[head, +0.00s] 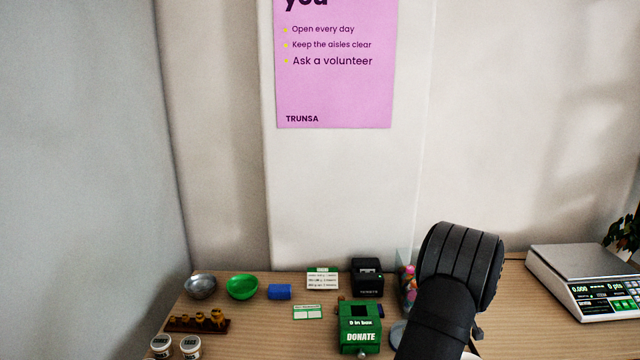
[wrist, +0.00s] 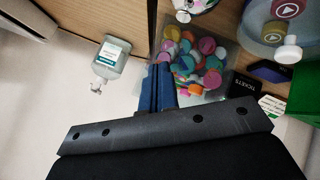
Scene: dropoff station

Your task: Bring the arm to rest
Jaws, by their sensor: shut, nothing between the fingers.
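My arm (head: 455,285) rises over the wooden counter in the head view, right of the green donate box. My gripper (wrist: 158,72) shows in the wrist view with its two blue fingers together and nothing between them. It is over or beside a clear bin of coloured discs (wrist: 200,62); the gap between them is hard to judge. In the head view the fingers cannot be made out, and the arm partly covers the bin (head: 406,282).
The green donate box (head: 360,326) and a black ticket box (head: 367,277) stand left of the arm. A scale (head: 585,280) stands at right. A clear bottle (wrist: 111,58) shows in the wrist view.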

